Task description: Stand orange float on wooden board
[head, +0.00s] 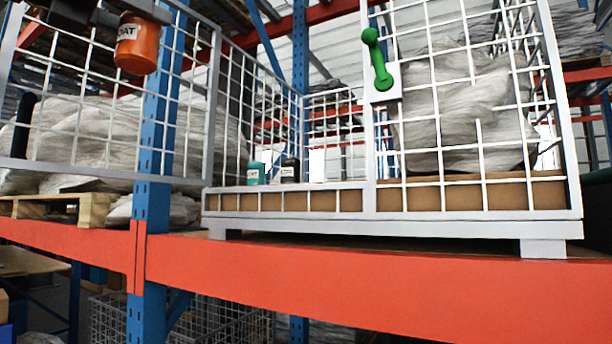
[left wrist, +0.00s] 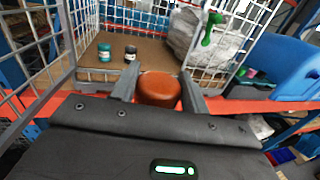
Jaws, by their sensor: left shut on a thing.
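The orange float (head: 138,45) hangs upright at the upper left of the head view, with dark lettering on its side. My left gripper (head: 140,12) is shut on its top. In the left wrist view, the float (left wrist: 159,90) sits between the two grey fingers of the left gripper (left wrist: 158,84). What looks like the wooden board is the brown floor (left wrist: 150,68) of the mesh cage; its brown edge (head: 520,195) shows behind the bars in the head view. The float is apart from it. My right gripper is not in view.
A teal container (head: 256,173) and a black container (head: 290,170) stand inside the cage. A mesh panel (head: 85,110) stands at left; a front panel with a green handle (head: 378,60) closes the right side. A low rail (head: 290,200) crosses the opening. Wrapped sacks (head: 450,110) stand at right.

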